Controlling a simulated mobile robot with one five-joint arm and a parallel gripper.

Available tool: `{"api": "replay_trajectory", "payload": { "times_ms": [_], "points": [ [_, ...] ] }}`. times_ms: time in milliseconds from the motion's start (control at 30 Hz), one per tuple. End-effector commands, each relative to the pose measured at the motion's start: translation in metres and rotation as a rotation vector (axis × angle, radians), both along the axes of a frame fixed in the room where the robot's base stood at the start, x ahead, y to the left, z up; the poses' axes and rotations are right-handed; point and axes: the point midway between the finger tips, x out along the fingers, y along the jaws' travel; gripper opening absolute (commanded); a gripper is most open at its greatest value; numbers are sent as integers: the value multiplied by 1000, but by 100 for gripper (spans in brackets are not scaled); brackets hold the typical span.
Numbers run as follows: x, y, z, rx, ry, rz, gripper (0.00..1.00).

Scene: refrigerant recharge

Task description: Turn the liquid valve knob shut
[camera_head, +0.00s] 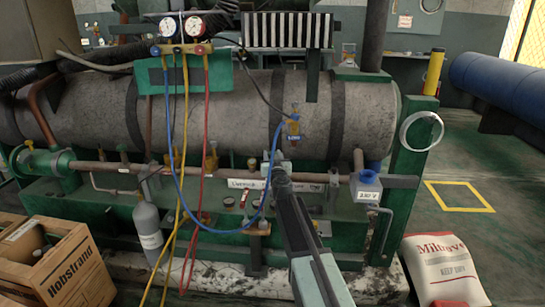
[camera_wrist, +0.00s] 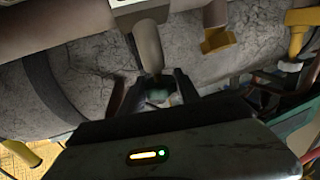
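My gripper (camera_head: 281,172) reaches the pipework in front of the big tank in the head view; its fingertips are small and hard to make out there. In the wrist view, my gripper (camera_wrist: 160,80) has its two dark fingers apart. A small dull-green part (camera_wrist: 158,95), possibly the liquid valve knob, shows in shadow between them, at the end of a grey stem (camera_wrist: 147,48). Gaps seem to show beside it, and I see no clear contact. A blue-tagged brass fitting (camera_head: 293,127) stands on the tank above my gripper; its lettering is too small to read surely.
A blue hose (camera_head: 178,180) loops beside my gripper from the gauge set (camera_head: 183,28). Yellow and red hoses hang further left. A brass valve (camera_wrist: 216,32) shows in the wrist view. A white sack (camera_head: 443,268) stands front right.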

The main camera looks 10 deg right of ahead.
Motion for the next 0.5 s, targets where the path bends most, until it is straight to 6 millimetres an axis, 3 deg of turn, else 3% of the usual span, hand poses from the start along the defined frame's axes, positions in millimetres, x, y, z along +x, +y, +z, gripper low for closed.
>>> {"api": "replay_trajectory", "payload": {
  "times_ms": [33, 67, 367, 500],
  "points": [
    [0, 1, 0, 0, 0, 2, 53],
    [0, 1, 0, 0, 0, 2, 61],
    [0, 0, 0, 0, 0, 1, 61],
    [-9, 1, 0, 0, 0, 1, 61]
  ]
}}
